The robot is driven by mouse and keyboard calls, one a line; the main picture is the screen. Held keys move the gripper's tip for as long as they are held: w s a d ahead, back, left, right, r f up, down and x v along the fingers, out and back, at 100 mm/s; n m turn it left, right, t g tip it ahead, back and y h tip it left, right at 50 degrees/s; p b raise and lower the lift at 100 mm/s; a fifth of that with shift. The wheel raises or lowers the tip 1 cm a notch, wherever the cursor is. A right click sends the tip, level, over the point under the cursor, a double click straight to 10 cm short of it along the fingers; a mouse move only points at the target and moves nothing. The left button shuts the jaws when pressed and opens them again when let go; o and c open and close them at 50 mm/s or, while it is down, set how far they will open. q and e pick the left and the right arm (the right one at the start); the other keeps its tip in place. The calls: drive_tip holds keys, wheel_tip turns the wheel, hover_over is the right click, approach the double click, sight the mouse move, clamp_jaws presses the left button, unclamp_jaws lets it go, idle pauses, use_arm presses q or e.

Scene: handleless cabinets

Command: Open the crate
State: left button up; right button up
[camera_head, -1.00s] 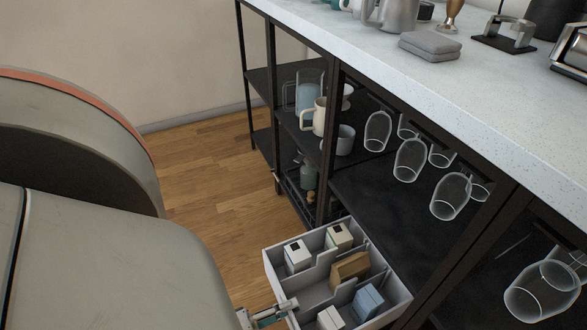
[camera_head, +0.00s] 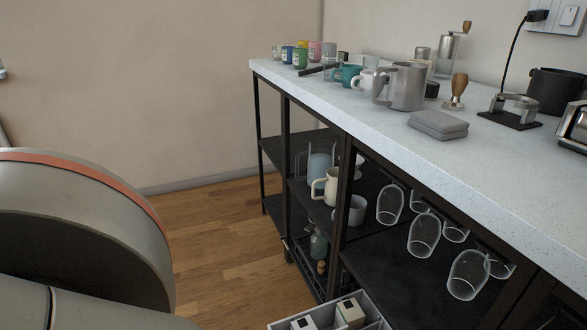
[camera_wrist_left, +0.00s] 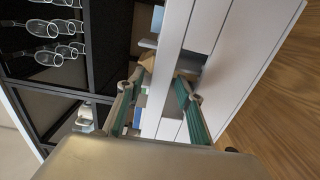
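The light grey crate (camera_head: 373,311) with inner dividers shows only its far end at the bottom edge of the head view. It sticks out from the lower part of the shelf unit, with small white boxes (camera_head: 348,312) inside. In the left wrist view its pale wall (camera_wrist_left: 172,45) runs between the fingers of my left gripper (camera_wrist_left: 158,80). The fingers are apart, one on each side of the wall. I cannot tell whether either finger touches it. My left gripper is out of the head view. My right gripper is in neither view.
The black shelf unit (camera_head: 347,190) carries mugs and hanging glasses (camera_head: 423,235). A dark wire basket (camera_head: 303,262) with bottles sits low at its far end. The pale worktop (camera_head: 400,140) above is crowded. Wooden floor (camera_head: 215,235) left of the unit is clear.

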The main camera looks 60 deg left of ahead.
use_arm(q)
drive_tip(key=s+a, duration=0.1)
drive_tip(key=s, duration=1)
drive_tip(key=shift+s, duration=0.35)
